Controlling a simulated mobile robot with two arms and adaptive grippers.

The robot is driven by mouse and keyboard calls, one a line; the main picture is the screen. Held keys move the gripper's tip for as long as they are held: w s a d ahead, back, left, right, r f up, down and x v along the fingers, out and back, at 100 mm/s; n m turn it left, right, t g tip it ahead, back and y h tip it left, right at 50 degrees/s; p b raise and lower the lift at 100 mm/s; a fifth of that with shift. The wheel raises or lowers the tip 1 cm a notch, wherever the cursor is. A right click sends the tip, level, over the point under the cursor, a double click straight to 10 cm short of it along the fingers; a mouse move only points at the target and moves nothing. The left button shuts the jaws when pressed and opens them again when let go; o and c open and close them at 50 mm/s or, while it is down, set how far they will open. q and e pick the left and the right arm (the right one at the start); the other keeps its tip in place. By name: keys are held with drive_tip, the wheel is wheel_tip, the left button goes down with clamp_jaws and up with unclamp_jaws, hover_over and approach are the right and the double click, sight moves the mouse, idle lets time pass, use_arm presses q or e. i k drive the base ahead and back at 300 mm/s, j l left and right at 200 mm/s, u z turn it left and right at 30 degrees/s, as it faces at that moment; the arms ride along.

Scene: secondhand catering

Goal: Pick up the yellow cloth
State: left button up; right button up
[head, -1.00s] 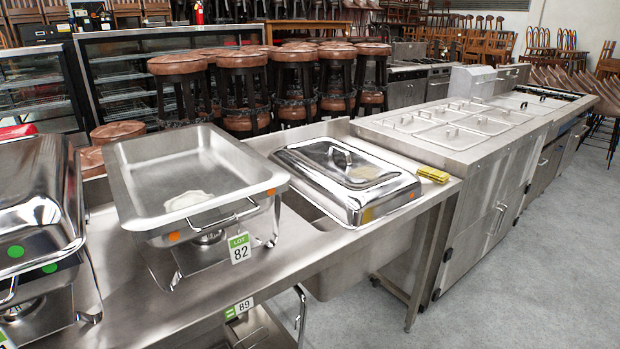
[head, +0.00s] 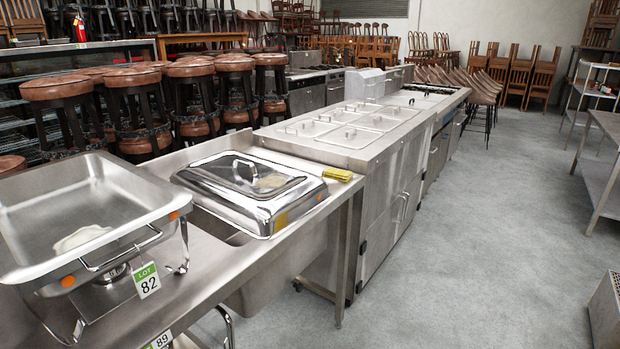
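The yellow cloth (head: 338,174) lies as a small folded piece on the right end of the steel sink bench (head: 318,210). It is just right of a shiny chafing dish lid (head: 250,188) that lies over the sink. A small gap of steel shows between cloth and lid. Neither of my grippers shows in the head view.
An open chafing dish (head: 85,215) with a lot 82 tag stands on the bench at left. A steel counter with lidded pans (head: 350,130) adjoins the bench's right end. Grey floor (head: 480,230) is open at right, with steel shelving (head: 603,160) beyond.

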sight(344, 176)
drive_tip(key=i+l+u, duration=0.1)
drive_tip(key=i+l, duration=0.25)
drive_tip(key=i, duration=0.25)
drive_tip(key=i+l, duration=0.45)
drive_tip(key=i, duration=0.15)
drive_tip(key=j+u, duration=0.05)
